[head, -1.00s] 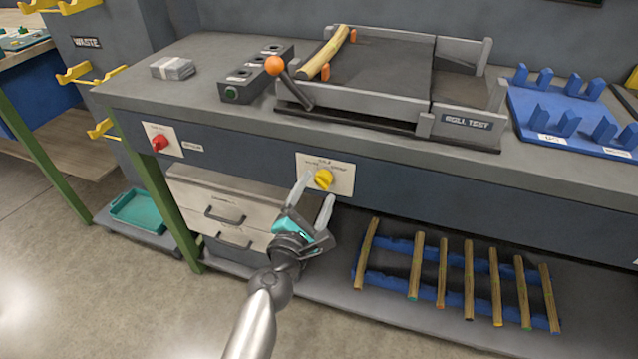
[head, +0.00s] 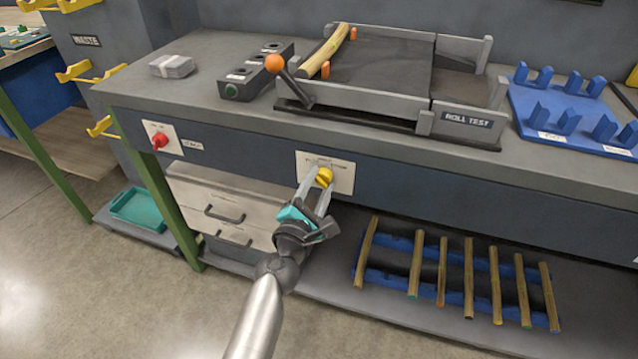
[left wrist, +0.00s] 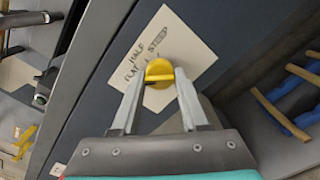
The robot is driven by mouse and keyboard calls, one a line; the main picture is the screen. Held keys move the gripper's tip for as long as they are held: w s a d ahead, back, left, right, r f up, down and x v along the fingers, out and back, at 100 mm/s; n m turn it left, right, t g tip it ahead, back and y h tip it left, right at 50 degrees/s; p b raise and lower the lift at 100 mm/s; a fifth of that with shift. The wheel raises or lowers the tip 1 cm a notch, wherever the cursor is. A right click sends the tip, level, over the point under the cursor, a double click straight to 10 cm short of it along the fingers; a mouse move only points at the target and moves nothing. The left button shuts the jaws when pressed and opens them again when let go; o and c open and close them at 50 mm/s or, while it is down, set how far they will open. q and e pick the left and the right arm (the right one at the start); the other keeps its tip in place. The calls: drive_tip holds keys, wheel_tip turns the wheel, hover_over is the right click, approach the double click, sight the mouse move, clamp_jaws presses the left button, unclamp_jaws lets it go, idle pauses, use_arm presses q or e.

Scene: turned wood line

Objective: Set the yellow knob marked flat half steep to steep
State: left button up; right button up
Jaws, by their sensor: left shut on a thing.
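The yellow knob (head: 325,176) sits on a pale label plate (head: 343,178) on the front face of the bench. It also shows in the left wrist view (left wrist: 159,72), where the words flat, half and steep (left wrist: 158,38) can be read on the plate (left wrist: 190,50). My left gripper (head: 320,184) is shut on the knob, one finger at each side of it. The fingers partly hide the knob, and I cannot tell for certain which mark it points to. My right gripper is not in view.
A red knob (head: 160,141) is on another plate to the left. Drawers (head: 225,205) stand below the bench. Several wooden rods (head: 469,275) lie on a blue rack on the lower shelf. A roll test ramp (head: 380,75) with an orange-balled lever (head: 275,63) stands on top.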

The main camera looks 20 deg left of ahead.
use_arm(q)
clamp_jaws()
